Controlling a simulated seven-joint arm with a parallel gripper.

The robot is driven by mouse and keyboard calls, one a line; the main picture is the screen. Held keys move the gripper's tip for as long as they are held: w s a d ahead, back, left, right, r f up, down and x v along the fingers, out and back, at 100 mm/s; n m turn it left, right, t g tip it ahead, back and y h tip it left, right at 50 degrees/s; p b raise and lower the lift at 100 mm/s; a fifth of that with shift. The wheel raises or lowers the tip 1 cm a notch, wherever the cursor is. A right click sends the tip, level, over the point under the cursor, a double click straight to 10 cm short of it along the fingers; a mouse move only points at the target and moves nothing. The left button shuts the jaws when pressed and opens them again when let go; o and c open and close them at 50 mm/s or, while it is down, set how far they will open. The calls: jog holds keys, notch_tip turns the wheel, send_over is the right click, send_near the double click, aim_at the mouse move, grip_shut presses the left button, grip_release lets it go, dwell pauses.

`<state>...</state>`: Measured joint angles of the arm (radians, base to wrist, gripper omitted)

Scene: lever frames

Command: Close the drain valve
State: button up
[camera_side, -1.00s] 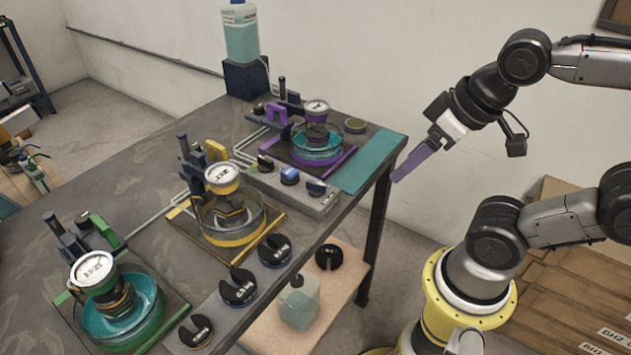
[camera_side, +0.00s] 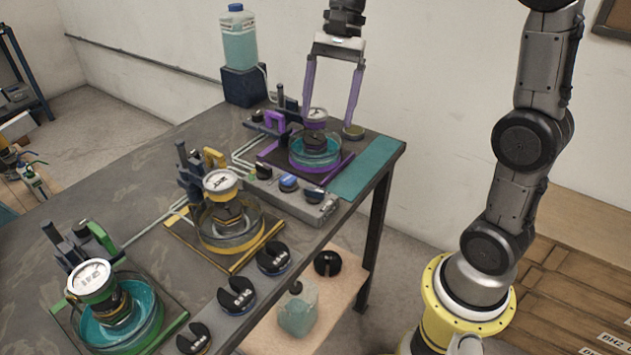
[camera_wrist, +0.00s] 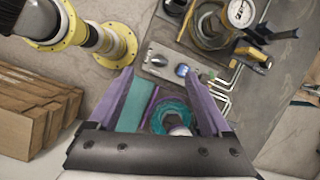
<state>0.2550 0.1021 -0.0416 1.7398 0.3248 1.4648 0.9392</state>
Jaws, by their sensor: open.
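A grey valve block (camera_side: 265,186) sits on the table in front of the purple station. It carries a dark knob (camera_side: 263,169), a blue knob (camera_side: 288,183) and another dark knob (camera_side: 313,192). The block also shows in the wrist view (camera_wrist: 170,75), with its blue knob (camera_wrist: 182,70). I cannot read which one is the drain valve. My gripper (camera_side: 330,118) has long purple fingers pointing down and is open and empty. It hangs above and around the far purple station's dish (camera_side: 321,158), behind the block, touching no knob that I can see. Its fingers also show in the wrist view (camera_wrist: 157,82).
A yellow station (camera_side: 222,205) and a green station (camera_side: 115,300) with gauges stand nearer along the table. Slotted black weights (camera_side: 237,292) lie at the front edge. A jug (camera_side: 240,40) stands at the back. A teal mat (camera_side: 368,168) lies clear at the right.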

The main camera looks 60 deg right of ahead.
aim_at(314, 189)
jog(key=shift+m+g, duration=0.3)
jog(key=shift+m, duration=0.1)
jog(key=f, duration=0.5)
jog(key=a+f, duration=0.1)
jog(key=f, duration=0.5)
jog(key=w+a+f, duration=0.1)
jog(key=f, duration=0.4)
jog(key=shift+a+f, duration=0.15)
jog(key=shift+f, duration=0.1)
grip_shut()
